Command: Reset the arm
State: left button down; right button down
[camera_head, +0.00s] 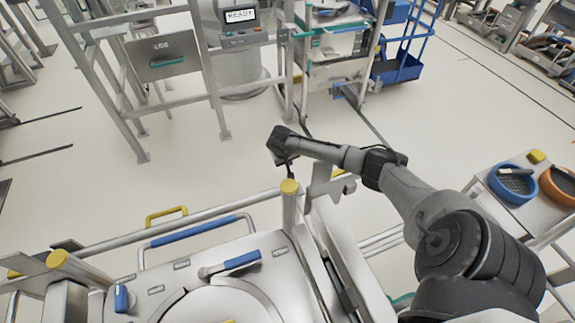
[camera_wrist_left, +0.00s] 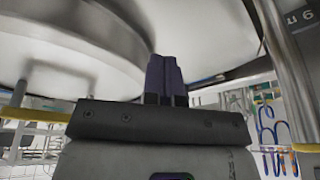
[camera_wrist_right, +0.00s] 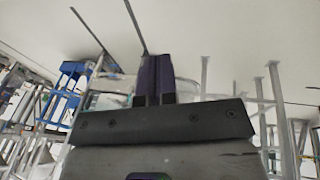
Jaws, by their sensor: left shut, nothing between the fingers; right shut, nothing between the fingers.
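My right arm (camera_head: 400,185) reaches in from the lower right of the head view and stretches out over the floor beyond the metal machine. Its gripper end (camera_head: 283,145) is small and dark there. In the right wrist view the right gripper (camera_wrist_right: 153,58) has its two dark fingers together, with nothing between them. My left gripper does not show in the head view. In the left wrist view the left gripper (camera_wrist_left: 164,60) also has its fingers together and empty, close below a large round metal vessel (camera_wrist_left: 85,45).
In the head view a machine top with a blue handle (camera_head: 195,230) and a yellow-capped post (camera_head: 289,187) lies near my right arm. A blue bowl (camera_head: 513,183) and an orange bowl (camera_head: 560,184) stand at the right. A metal frame (camera_head: 165,62) stands behind; open floor lies between.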

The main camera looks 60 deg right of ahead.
jog(key=shift+v, duration=1.8)
pick_arm(q)
jog(key=shift+a, duration=0.15)
pick_arm(e)
jog(key=shift+s+d, duration=0.2)
